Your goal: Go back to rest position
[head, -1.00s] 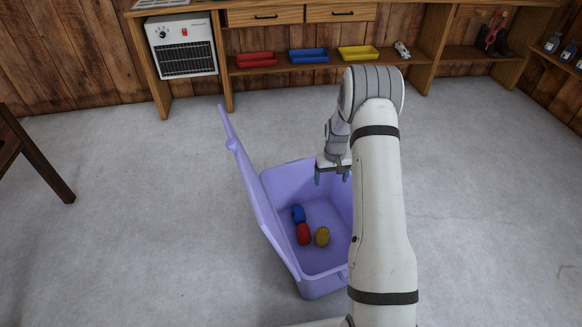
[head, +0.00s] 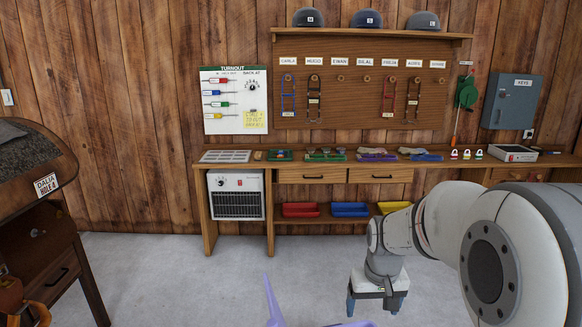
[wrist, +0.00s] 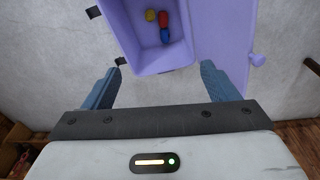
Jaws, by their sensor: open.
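My gripper (head: 377,303) is in the lower right of the head view, pointing down, with its blue fingers apart and nothing between them. In the wrist view my gripper (wrist: 165,85) also shows spread, empty fingers. Beyond them is the open purple bin (wrist: 125,42) on the grey floor, with its lid (wrist: 225,35) swung out to the right. A yellow item (wrist: 150,15), a red item (wrist: 163,19) and a blue item (wrist: 165,35) lie inside it. In the head view only the tip of the lid (head: 272,302) and a sliver of rim show at the bottom edge.
A wooden workbench (head: 320,173) runs along the back wall, with a heater (head: 235,197) and red (head: 300,210), blue (head: 349,210) and yellow (head: 392,207) trays below its top. A dark wooden stand (head: 40,255) is at left. Floor between them is clear.

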